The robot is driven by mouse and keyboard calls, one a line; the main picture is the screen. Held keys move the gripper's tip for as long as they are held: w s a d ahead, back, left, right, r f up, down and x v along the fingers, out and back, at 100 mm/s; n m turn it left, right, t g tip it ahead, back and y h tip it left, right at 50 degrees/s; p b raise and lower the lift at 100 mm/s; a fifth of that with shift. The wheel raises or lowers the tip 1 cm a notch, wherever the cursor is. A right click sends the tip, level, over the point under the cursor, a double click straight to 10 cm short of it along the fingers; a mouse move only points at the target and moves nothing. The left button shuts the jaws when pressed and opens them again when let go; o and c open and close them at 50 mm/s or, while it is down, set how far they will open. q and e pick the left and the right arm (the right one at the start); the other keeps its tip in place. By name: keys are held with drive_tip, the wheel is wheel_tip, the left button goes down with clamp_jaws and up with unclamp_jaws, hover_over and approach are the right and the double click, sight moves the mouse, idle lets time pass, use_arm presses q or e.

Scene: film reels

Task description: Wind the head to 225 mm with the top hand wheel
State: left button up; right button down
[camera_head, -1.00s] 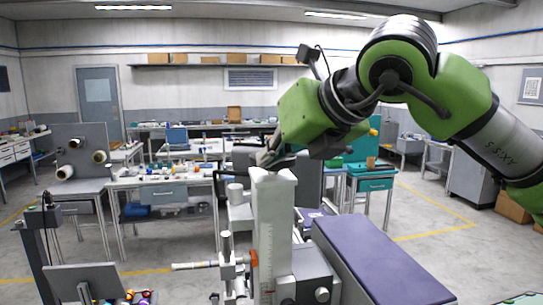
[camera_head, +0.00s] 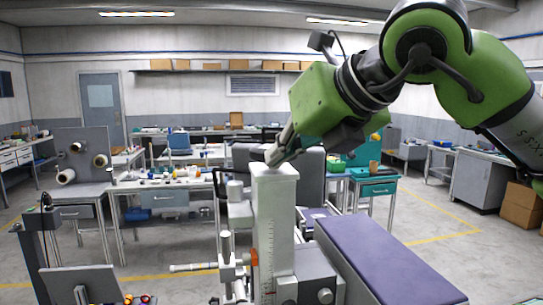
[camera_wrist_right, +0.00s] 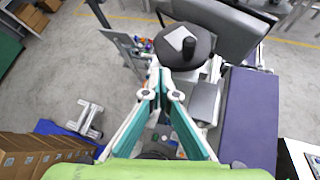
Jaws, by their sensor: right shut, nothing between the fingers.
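The white upright column (camera_head: 276,215) with a scale stands front centre in the head view. An orange piece (camera_head: 254,259) sits beside the scale, whose figures are too small to read. In the wrist view the shut, empty fingers (camera_wrist_right: 161,80) end short of the disc. My left gripper is out of view.
A purple padded bench (camera_head: 385,265) lies right of the column. A grey stand (camera_head: 82,280) with small coloured items is at the front left. A micrometer-like rod (camera_head: 193,267) sticks out left of the column. Workbenches (camera_head: 160,186) stand behind; open floor lies at the right.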

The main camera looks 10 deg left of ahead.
drive_tip(key=d, duration=0.1)
drive_tip(key=w+d, duration=0.1)
drive_tip(key=d, duration=0.2)
drive_tip(key=shift+w, duration=0.25)
drive_tip(key=shift+w+a+r, duration=0.1)
drive_tip(key=shift+w+a, duration=0.1)
idle(0.3)
drive_tip(key=shift+w+a, duration=0.3)
drive_tip(key=shift+w, duration=0.05)
drive_tip(key=shift+a, duration=0.1)
drive_tip(key=shift+s+a, duration=0.35)
drive_tip(key=shift+a, duration=0.15)
drive_tip(key=shift+a, duration=0.15)
